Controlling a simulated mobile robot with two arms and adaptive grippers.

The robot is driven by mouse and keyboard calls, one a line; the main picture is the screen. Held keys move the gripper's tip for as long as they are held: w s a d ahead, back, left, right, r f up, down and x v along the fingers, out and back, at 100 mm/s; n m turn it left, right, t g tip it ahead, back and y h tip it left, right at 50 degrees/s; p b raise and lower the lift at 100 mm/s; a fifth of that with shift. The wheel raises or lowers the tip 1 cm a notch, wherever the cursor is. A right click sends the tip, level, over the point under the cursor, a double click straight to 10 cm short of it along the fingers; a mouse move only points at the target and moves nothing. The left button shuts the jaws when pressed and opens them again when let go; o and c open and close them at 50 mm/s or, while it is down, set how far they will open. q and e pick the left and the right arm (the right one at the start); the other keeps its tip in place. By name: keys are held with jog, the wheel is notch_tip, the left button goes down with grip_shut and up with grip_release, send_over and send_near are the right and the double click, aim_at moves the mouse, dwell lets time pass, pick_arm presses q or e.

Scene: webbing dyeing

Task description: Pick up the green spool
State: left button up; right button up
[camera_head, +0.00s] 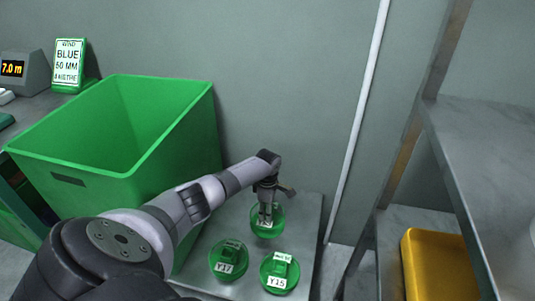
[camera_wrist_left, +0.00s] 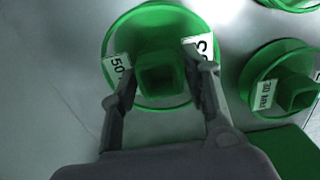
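Three green spools stand on a grey surface beside the bin. The back one (camera_head: 268,227) is under my left gripper (camera_head: 266,208), which points down at it. In the left wrist view this spool (camera_wrist_left: 152,22) has a square green hub and white labels, one reading "50". My left gripper's fingers (camera_wrist_left: 166,82) are apart, one on each side of the hub, with a gap showing. I cannot tell their exact height over the flange. The other spools, labelled Y17 (camera_head: 225,256) and Y15 (camera_head: 280,262), stand in front. My right gripper is not in view.
A large green bin (camera_head: 180,135) stands left of the spools, close to my left arm. A grey shelf rack (camera_head: 470,150) with a yellow tray (camera_head: 440,265) is at the right. A sign (camera_head: 69,65) reads "BLUE 50 MM". A wall is behind.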

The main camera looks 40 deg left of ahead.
pick_arm(q)
jog(key=shift+s, duration=0.1)
grip_shut()
dwell(0.7)
